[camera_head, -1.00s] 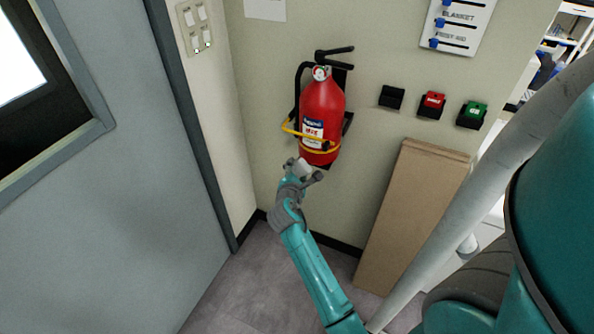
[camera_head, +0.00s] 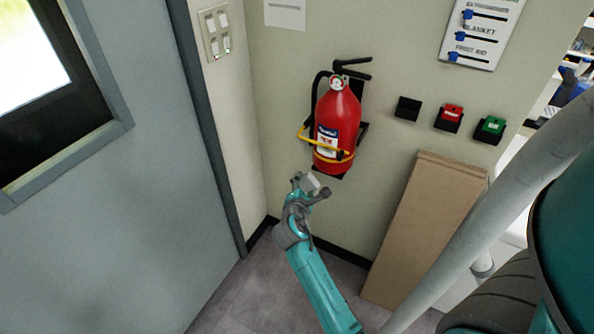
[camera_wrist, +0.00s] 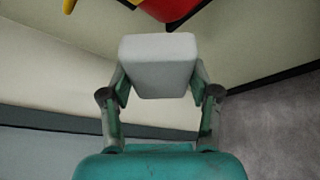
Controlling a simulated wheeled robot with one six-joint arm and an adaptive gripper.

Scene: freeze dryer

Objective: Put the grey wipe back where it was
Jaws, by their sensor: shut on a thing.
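The grey wipe is a pale grey block (camera_wrist: 158,66) in the wrist view, between the two fingers of my gripper (camera_wrist: 160,92), which is shut on it. In the head view my gripper (camera_head: 313,187) is just below the red fire extinguisher on the wall, and the wipe (camera_head: 312,182) shows as a small pale patch at its tip. The wipe is clear of the floor. The wrist view shows the red underside of the extinguisher (camera_wrist: 168,8) just beyond the wipe, at the top.
The fire extinguisher (camera_head: 338,125) hangs on the wall with a yellow strap. Black, red (camera_head: 449,117) and green (camera_head: 490,128) boxes are mounted to its right. A brown board (camera_head: 425,225) leans on the wall below them. A grey door (camera_head: 115,190) stands at left.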

